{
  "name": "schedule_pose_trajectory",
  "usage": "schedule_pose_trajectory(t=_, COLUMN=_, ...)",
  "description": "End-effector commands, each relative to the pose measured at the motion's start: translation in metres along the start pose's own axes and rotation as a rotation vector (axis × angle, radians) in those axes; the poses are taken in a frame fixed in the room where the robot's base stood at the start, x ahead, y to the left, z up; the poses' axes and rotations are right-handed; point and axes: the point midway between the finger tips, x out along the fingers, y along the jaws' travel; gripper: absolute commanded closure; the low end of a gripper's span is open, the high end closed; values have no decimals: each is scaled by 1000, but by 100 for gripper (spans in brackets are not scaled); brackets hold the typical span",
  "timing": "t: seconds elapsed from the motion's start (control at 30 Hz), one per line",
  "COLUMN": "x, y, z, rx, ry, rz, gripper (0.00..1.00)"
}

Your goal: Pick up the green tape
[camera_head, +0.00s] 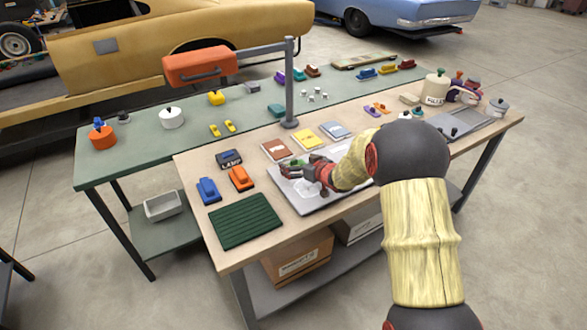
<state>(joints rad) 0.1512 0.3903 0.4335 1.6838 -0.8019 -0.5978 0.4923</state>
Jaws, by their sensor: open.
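A small green object (298,162), possibly the green tape, shows just behind my gripper at the grey tray on the wooden table. It is largely hidden by the gripper, so its shape is unclear. My gripper (289,171) is open, low over the left part of the grey tray (300,202), with its fingers pointing left. I cannot tell whether its fingers touch the green object. No other object is clearly a green tape.
A dark green ribbed mat (245,221), a blue block (207,190) and an orange block (240,178) lie left of the tray. Flat cards, including a yellow one (307,139), lie behind it. A grey post (289,85) stands behind the cards.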

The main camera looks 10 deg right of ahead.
Motion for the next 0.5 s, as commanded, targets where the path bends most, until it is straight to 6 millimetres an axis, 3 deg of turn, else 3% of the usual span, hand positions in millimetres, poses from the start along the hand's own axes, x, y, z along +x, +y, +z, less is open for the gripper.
schedule_pose_trajectory(t=0.13, x=19, y=0, z=2, rx=0, ry=-1, rz=0, gripper=9)
schedule_pose_trajectory(t=0.37, x=19, y=0, z=0, rx=0, ry=0, rz=1, gripper=9)
schedule_pose_trajectory(t=0.5, x=19, y=0, z=0, rx=0, ry=-1, rz=1, gripper=17)
